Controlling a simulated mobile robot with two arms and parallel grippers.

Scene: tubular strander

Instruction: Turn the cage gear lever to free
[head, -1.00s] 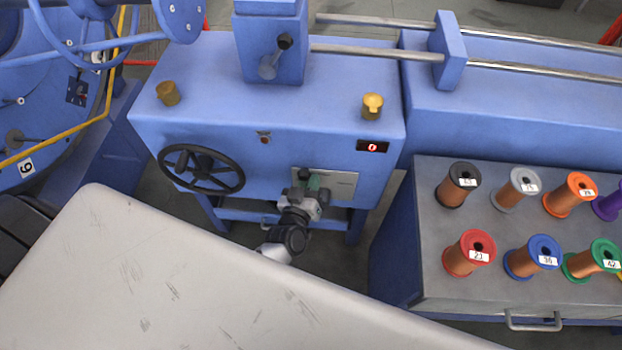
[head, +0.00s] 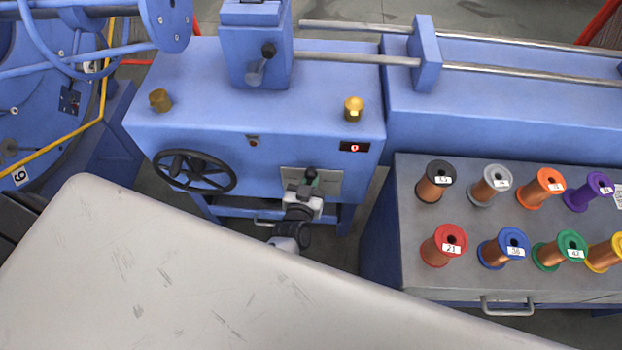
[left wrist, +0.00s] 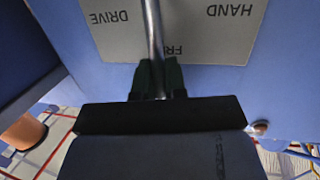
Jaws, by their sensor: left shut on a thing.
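The cage gear lever shows in the head view as a black knob (head: 310,174) in front of a grey label plate (head: 331,186) on the machine's front. In the left wrist view its metal rod (left wrist: 153,35) runs over the plate (left wrist: 190,40), which reads DRIVE and HAND upside down at its two sides. A partly hidden word starting FR is at the middle, beside the rod. The lever stands near the middle of the plate. My left gripper (head: 308,190) is shut on the lever; its dark fingers (left wrist: 157,78) clasp the rod. My right gripper is not in view.
A black handwheel (head: 195,172) is left of the plate. A second lever (head: 262,62) is on the upper box. A bench (head: 420,275) with several spools stands at the right. A large pale surface fills the lower left.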

